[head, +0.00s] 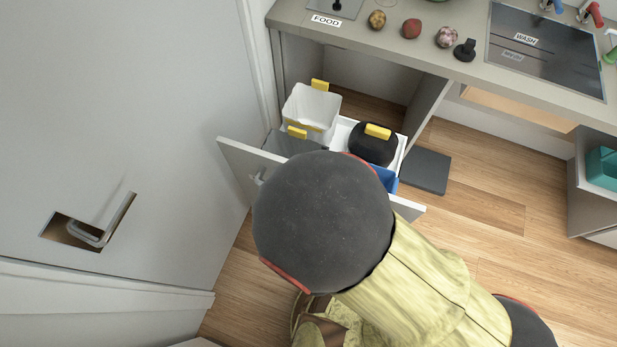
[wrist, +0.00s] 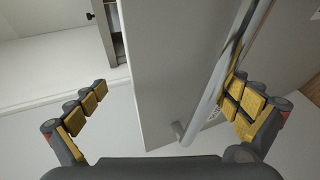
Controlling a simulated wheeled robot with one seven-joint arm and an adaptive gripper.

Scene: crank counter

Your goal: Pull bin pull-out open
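The bin pull-out's pale front panel (head: 236,160) stands out from the counter, so the pull-out is partly open. Inside are a white bin (head: 312,106), a grey bin (head: 290,143), a round black-lidded bin (head: 372,146) and part of a blue one (head: 389,178). A bar handle runs along the panel; one end shows in the head view (head: 258,178) and its length in the wrist view (wrist: 222,80). My gripper (wrist: 170,88) is open, with the handle between its fingers, close to the right finger's pads. Contact is unclear. My arm hides the gripper in the head view.
A large grey door (head: 110,110) with a lever handle stands close on the left. The counter (head: 440,60) above holds several small round items and a sink (head: 545,50). A dark flat slab (head: 425,171) lies on the floor right of the pull-out. Wood floor (head: 500,205) is clear further right.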

